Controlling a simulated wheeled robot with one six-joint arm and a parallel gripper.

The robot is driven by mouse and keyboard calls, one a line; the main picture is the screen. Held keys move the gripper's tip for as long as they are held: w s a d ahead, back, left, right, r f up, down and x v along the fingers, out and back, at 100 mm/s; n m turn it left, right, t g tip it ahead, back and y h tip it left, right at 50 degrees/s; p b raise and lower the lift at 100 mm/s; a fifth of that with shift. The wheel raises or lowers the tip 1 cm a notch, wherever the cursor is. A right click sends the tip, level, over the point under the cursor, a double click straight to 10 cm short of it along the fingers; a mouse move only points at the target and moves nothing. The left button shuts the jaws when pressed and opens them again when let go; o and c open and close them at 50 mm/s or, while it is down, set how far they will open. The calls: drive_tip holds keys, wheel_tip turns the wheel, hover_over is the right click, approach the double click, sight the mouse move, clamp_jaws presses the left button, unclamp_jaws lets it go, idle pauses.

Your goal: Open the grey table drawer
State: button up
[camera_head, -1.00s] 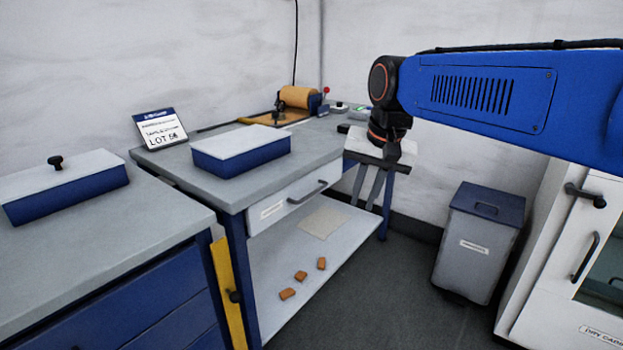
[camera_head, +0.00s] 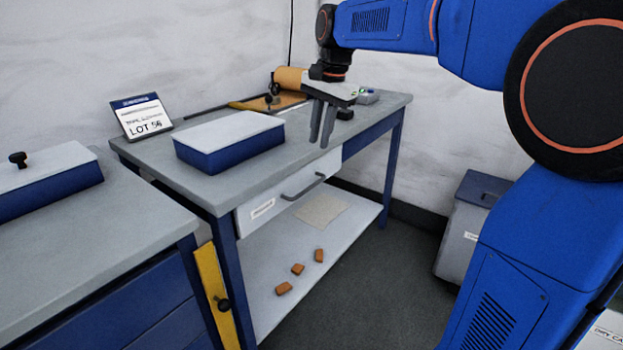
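The grey table (camera_head: 215,188) stands in the middle of the view. Its pale drawer front (camera_head: 325,168) sits under the tabletop and looks shut, with a small label (camera_head: 262,209) at left. A dark grey bar handle (camera_head: 303,188) runs across the drawer front. My gripper (camera_head: 321,142) points down above and a little right of the handle, in front of the table's right part. Its two grey fingers are apart with a narrow gap and nothing between them. It does not appear to touch the handle; the exact distance is hard to tell.
A blue box with a white lid (camera_head: 228,142) and a lot sign (camera_head: 142,117) are on the tabletop. Several orange blocks (camera_head: 298,269) lie on the lower shelf. A grey bin (camera_head: 462,232) stands at right. The floor before the table is clear.

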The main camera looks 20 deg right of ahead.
drive_tip(key=f, duration=0.4)
drive_tip(key=w+a+f, duration=0.1)
drive_tip(key=f, duration=0.4)
drive_tip(key=w+f, duration=0.1)
drive_tip(key=f, duration=0.4)
drive_tip(key=shift+a, duration=0.3)
clamp_jaws()
